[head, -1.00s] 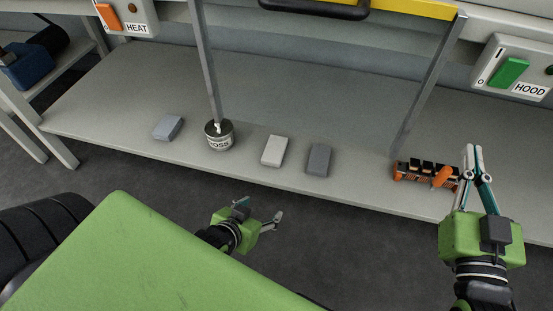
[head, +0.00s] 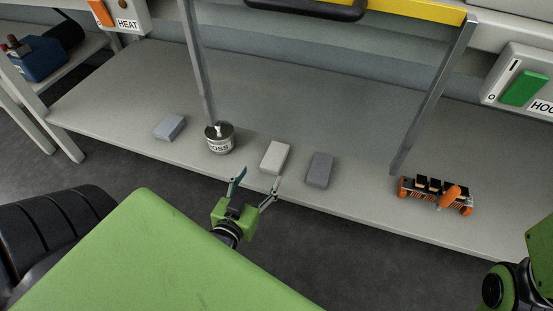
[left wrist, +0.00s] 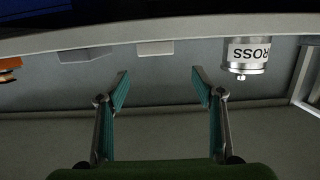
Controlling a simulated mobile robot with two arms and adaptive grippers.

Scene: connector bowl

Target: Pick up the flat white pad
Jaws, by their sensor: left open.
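The flat white pad (head: 275,157) lies on the grey bench near its front edge, between a labelled can and a dark grey pad. It also shows in the left wrist view (left wrist: 155,48), edge-on, just beyond the fingertips. My left gripper (head: 257,177) is open and empty at the bench's front edge, just in front of the white pad and slightly to its left. In the left wrist view my open fingers (left wrist: 160,74) straddle the pad's direction without touching it. My right gripper's fingers are out of view; only part of that arm shows at the lower right.
The can (head: 219,138) stands left of the white pad, the dark grey pad (head: 320,170) right of it. A blue-grey pad (head: 170,127) lies further left. An orange-and-black connector block (head: 436,194) sits at right. Slanted metal posts (head: 434,95) rise from the bench (head: 300,100).

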